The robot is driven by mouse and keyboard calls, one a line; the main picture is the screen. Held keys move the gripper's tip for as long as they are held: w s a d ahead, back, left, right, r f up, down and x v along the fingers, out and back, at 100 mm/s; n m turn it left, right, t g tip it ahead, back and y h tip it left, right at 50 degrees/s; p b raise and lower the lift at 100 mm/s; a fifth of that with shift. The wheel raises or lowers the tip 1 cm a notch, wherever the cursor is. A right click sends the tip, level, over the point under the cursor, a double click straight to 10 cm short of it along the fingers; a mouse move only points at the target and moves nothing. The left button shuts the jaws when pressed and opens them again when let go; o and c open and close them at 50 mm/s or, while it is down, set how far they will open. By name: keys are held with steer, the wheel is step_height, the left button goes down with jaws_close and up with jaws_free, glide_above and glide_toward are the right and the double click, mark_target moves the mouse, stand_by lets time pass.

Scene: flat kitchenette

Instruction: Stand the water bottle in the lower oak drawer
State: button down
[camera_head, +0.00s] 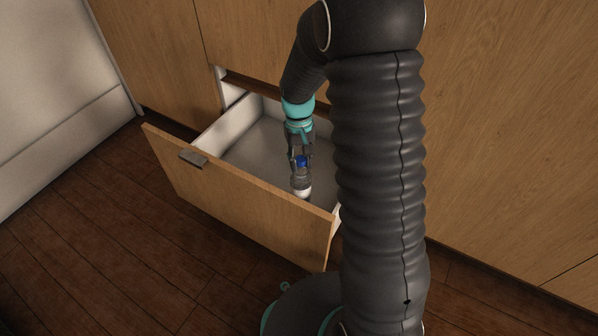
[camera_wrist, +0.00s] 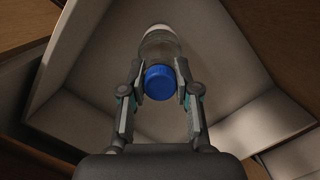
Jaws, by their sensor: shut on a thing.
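The water bottle (camera_wrist: 161,45) is clear with a blue cap (camera_wrist: 160,82) and a whitish far end. My gripper (camera_head: 301,160) is shut on the bottle near its cap, with one finger on each side. In the head view the bottle (camera_head: 301,187) hangs below my gripper, cap up, within the outline of the open lower oak drawer (camera_head: 240,210). In the wrist view the pale drawer interior (camera_wrist: 95,60) lies behind the bottle. I cannot tell whether the bottle's base touches the drawer floor.
The drawer has an oak front with a small grey handle (camera_head: 194,158) and white sides. Oak cabinet fronts (camera_head: 500,130) rise behind and to the right. The dark wood floor (camera_head: 90,240) in front is clear. No other thing shows in the visible part of the drawer.

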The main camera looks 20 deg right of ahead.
steer(key=shift+f+b, duration=0.35)
steer(key=shift+f, duration=1.95)
steer(key=c, duration=0.8)
jaws_free()
steer(key=shift+c, duration=0.2)
step_height(320, 180, up, 25)
steer(key=t+p, duration=0.2)
steer(key=t, duration=0.1)
glide_above(301, 171)
steer(key=s, duration=0.7)
steer(key=s+r+t, duration=0.4)
steer(key=s, duration=1)
steer(key=shift+s+d, duration=0.15)
